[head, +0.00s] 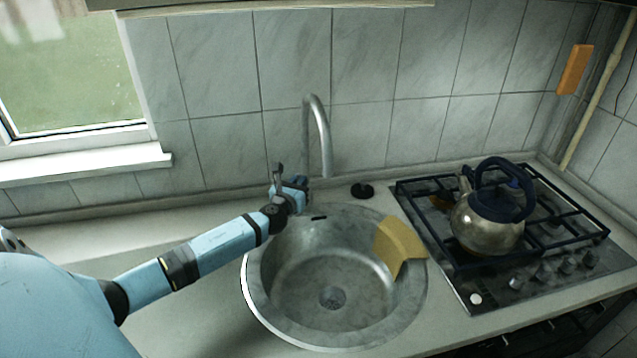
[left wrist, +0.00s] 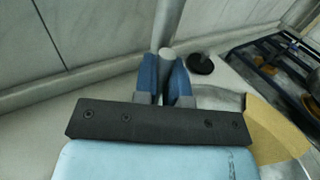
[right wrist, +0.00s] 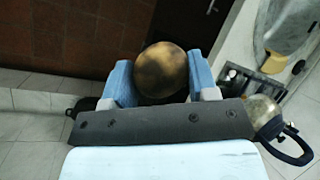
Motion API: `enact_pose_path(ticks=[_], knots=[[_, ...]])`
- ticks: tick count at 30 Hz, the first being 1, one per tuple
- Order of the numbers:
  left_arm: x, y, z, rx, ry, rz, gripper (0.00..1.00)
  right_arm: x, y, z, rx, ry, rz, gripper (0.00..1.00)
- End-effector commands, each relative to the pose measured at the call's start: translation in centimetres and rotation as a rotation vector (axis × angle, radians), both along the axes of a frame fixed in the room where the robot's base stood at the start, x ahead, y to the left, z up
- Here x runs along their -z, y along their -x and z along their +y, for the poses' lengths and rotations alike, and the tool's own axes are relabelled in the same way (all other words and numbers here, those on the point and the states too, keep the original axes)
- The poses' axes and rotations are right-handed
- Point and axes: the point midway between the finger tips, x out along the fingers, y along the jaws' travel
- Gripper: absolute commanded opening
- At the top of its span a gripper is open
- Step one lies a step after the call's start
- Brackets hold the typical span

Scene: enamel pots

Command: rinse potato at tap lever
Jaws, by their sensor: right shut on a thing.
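The potato (right wrist: 162,72) is a brown, dark-blotched round thing between the blue fingers of my right gripper (right wrist: 160,68), which is shut on it. Neither shows in the head view. My left gripper (head: 290,188) is at the back rim of the sink (head: 255,290), beside the tap (head: 324,145). In the left wrist view the fingers of my left gripper (left wrist: 166,70) stand close on both sides of a grey, round-ended metal piece (left wrist: 166,52), seemingly part of the tap. Whether they touch or grip it is unclear. The lever is not clearly distinguishable in the head view.
A yellow sponge-like piece (head: 400,243) rests over the sink's right rim. A black stopper (head: 362,190) lies behind the sink. A metal kettle (head: 487,220) stands on the hob (head: 468,288) at the right. The sink basin is empty. The counter left of it is clear except for my arm.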

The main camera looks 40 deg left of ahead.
Motion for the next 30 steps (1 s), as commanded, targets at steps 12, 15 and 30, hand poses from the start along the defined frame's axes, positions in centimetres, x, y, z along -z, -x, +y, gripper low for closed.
enact_pose_path(ticks=[12, 15, 30], knots=[[0.8, 0.5, -0.1, 0.0, -0.02, -0.065, 0.0, 3.8, 0.0, 0.0, 0.0, 0.0, 0.0, 0.29], [0.7, 0.7, -0.2, 0.0, -0.028, -0.094, 0.0, 5.0, 0.0, 0.0, 0.0, 0.0, 0.0, 0.29], [0.0, 0.9, -0.3, 0.0, -0.035, -0.113, 0.35, 5.1, 0.0, 0.0, 0.0, 0.0, 0.0, 0.29]])
